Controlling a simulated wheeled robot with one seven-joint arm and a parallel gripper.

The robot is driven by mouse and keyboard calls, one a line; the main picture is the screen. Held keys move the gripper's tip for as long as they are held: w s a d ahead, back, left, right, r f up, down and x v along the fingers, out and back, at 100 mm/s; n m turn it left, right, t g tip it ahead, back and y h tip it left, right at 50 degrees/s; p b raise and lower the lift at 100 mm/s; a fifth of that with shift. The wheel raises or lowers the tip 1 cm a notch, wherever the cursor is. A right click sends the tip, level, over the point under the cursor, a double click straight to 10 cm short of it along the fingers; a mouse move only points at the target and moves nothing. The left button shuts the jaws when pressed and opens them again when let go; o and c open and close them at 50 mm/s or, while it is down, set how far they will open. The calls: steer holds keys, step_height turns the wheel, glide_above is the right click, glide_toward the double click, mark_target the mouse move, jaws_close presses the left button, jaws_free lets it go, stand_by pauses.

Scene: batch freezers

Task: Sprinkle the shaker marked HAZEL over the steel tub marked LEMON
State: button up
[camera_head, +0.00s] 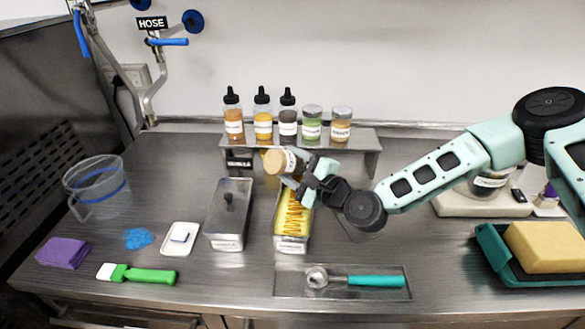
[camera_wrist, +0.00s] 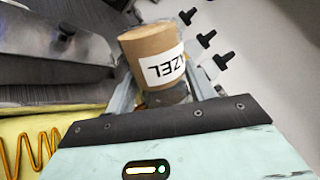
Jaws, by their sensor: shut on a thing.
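A shaker (camera_head: 281,162) with a tan body is held in my gripper (camera_head: 303,180) above the far end of an open steel tub (camera_head: 292,244). In the wrist view the shaker (camera_wrist: 150,42) is clamped between the fingers, its white label partly showing "ZEL" upside down. It is tilted well over in the head view. The tub holds a yellow filling with a dark orange zigzag drizzle; its front label is too small to read. The filling also shows in the wrist view (camera_wrist: 30,140). My gripper hides the tub's far end.
A lidded steel tub (camera_head: 229,222) stands left of the open one. Behind is a raised shelf (camera_head: 355,137) with several bottles and jars. A scoop (camera_head: 360,281) lies in front; a clear jug (camera_head: 97,187) and sponge tray (camera_head: 498,265) stand at the sides.

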steer(key=shift+f+b, duration=0.7)
steer(key=shift+b, duration=0.25)
steer(key=shift+r+p, duration=0.6)
steer(key=shift+r, duration=0.3)
steer(key=shift+f+b, duration=0.9)
steer(key=shift+b, duration=0.05)
steer(key=shift+r, duration=0.1)
